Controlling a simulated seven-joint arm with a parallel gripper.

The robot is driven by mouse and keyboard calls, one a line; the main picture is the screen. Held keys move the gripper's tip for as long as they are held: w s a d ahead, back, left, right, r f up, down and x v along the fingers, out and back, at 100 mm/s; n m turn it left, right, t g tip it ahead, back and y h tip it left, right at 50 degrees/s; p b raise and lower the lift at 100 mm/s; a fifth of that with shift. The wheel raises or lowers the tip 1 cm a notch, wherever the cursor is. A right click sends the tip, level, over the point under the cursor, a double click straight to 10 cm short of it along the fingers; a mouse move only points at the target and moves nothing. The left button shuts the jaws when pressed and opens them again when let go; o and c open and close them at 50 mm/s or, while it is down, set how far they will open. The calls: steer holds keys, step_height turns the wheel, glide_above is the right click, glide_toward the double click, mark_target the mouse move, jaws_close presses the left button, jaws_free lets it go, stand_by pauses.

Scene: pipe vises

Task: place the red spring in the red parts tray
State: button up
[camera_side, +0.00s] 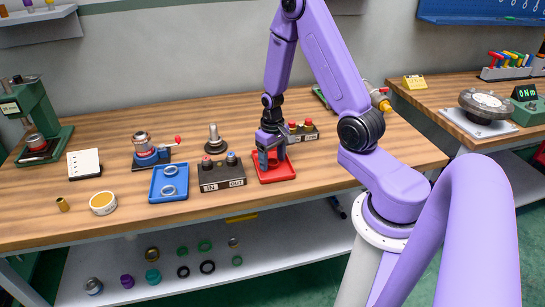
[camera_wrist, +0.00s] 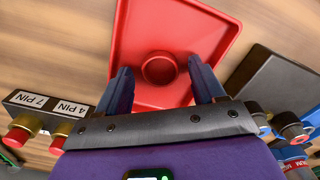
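The red parts tray (camera_side: 283,174) lies on the wooden bench in the side view, and in the wrist view its floor and rim (camera_wrist: 235,28) fill the top middle. The red spring (camera_wrist: 158,68) appears in the wrist view as a short round red coil or ring, inside the tray. My gripper (camera_side: 271,160) is low over the tray, pointing down. In the wrist view its two fingers (camera_wrist: 162,72) are spread on either side of the spring, with a gap on both sides. The spring is hidden or too small to tell in the side view.
A dark two-post block (camera_side: 222,174) stands just left of the tray, and a small labelled block (camera_side: 303,132) with red caps stands behind it. The bench right of the red tray is clear.

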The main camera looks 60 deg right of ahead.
stand_by(0.3)
step_height(320, 180, up, 12)
steer(key=s+a+r+n, duration=0.1)
steer(key=a+r+n, duration=0.15)
steer(key=a, duration=0.45)
steer(key=s+a+r+n, duration=0.2)
steer(key=s+a+n, duration=0.4)
steer(key=s, duration=0.4)
steer(key=s+a+r+n, duration=0.1)
steer(key=s+a+n, duration=0.6)
steer(key=s, duration=0.3)
steer(key=shift+a+r, duration=0.25)
steer(key=shift+r, duration=0.15)
